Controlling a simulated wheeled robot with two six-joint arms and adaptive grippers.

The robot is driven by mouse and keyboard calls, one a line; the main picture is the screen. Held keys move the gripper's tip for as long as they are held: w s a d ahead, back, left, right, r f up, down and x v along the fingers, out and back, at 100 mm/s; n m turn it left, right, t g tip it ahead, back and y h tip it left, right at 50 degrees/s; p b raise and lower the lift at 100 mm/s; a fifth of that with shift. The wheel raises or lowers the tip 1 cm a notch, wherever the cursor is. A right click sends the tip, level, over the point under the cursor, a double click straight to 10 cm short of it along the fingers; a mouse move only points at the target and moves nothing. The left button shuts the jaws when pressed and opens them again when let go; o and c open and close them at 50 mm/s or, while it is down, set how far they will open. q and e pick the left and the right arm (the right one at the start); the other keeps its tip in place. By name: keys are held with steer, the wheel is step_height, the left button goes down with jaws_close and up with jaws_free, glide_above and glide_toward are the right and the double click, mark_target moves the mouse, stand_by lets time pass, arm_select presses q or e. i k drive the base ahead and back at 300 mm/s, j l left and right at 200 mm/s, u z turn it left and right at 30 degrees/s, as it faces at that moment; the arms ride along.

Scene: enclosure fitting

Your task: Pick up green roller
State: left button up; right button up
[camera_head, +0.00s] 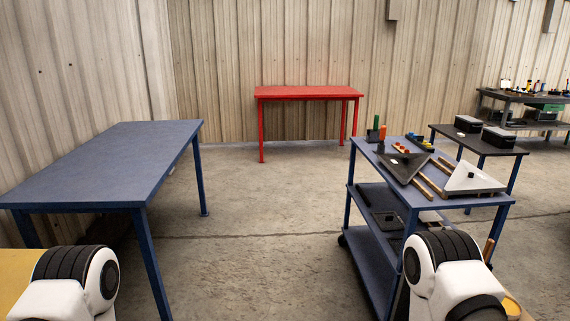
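A small green upright piece (376,122), which may be the green roller, stands at the far left corner of the blue cart's top. It is too small to tell its exact shape. An orange piece (383,131) stands right beside it. Only white and black links of my two arms show at the bottom left and bottom right. Neither gripper is in view, so I cannot see what they hold.
The blue cart (480,202) also carries dark and white trowel-like pieces and wooden handles. A bare blue table (110,165) stands left, a bare red table (308,92) at the back wall. A dark table (500,146) with black boxes stands right. The middle floor is clear.

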mark_target(376, 120)
steer(key=i+j+z, duration=0.2)
steer(key=i+z, duration=0.2)
steer(key=i, duration=0.35)
steer(key=i+j+z, duration=0.45)
steer(key=i, duration=0.3)
steer(key=i+j+z, duration=0.4)
steer(key=i+j, duration=0.25)
